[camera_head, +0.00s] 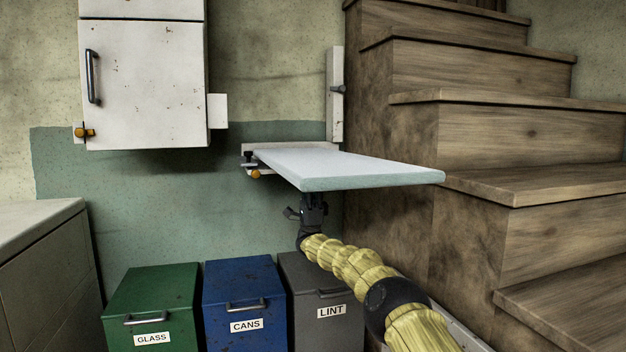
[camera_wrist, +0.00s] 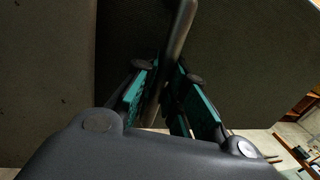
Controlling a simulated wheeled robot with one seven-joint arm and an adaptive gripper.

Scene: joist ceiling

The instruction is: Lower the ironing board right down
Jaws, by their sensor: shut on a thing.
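The ironing board (camera_head: 340,168) is a pale flat panel with a teal-tinted edge. It juts out from the wall and looks about level. Its wall end meets a pale mount (camera_head: 290,147) with an amber knob (camera_head: 254,173). My gripper (camera_head: 313,197) is under the board, its tips partly hidden by the board's front edge. In the wrist view my gripper (camera_wrist: 168,78) has its teal-padded fingers closed around a smooth grey bar (camera_wrist: 181,32). The bar runs in front of a dark surface. How the bar joins the board cannot be seen.
Lidded bins, green (camera_head: 165,288), blue (camera_head: 243,280) and grey (camera_head: 315,278), stand below. Wooden stairs (camera_head: 480,190) rise close to the board's right end. A white wall cabinet (camera_head: 145,85) with a dark handle hangs at left. A grey cabinet (camera_head: 45,240) stands at lower left.

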